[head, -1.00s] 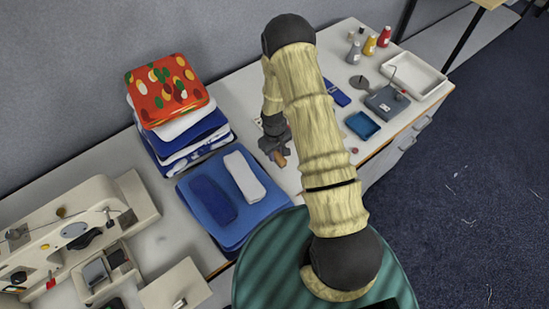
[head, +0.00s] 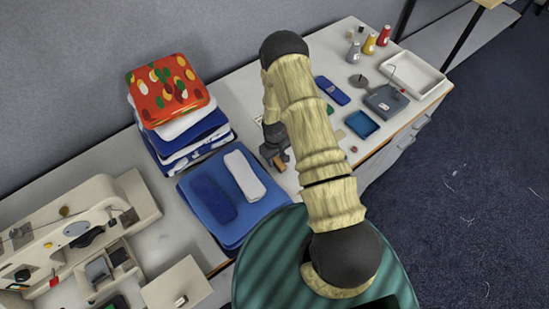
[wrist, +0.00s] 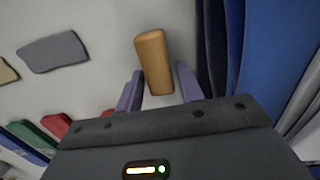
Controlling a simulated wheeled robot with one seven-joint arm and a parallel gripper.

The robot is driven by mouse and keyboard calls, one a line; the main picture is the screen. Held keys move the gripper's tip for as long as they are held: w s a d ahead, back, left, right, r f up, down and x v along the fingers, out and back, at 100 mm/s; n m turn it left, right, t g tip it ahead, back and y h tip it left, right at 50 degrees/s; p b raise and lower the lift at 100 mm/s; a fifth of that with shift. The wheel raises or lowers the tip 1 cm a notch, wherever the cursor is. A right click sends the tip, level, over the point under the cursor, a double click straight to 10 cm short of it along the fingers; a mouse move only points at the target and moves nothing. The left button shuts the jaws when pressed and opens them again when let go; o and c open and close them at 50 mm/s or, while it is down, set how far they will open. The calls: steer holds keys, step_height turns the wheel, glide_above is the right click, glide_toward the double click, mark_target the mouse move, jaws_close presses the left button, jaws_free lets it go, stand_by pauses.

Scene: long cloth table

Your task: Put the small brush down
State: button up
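The small brush shows as a plain tan wooden block (wrist: 153,60) in the wrist view. It lies between my gripper's two purple fingers (wrist: 159,88), with a narrow gap visible on each side, so the fingers look open around it. In the head view my gripper (head: 277,153) points down over the table just right of the blue folded cloths, with the brush's tan end (head: 282,160) showing below it. The brush appears at or very near the table top; exact contact cannot be told. Any bristles are hidden.
A blue folded cloth (head: 250,212) and a tall cloth stack (head: 170,95) stand close left of my gripper. A sewing machine (head: 75,235) is at lower left. A blue tray (head: 362,124) and grey device (head: 388,102) lie right. A grey flat piece (wrist: 52,52) lies near the brush.

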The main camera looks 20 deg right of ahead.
steer(key=shift+o, duration=0.7)
steer(key=shift+r, duration=0.2)
step_height(320, 180, up, 12)
steer(key=b, duration=0.4)
steer(key=shift+w+a, duration=0.15)
steer(key=shift+w, duration=0.15)
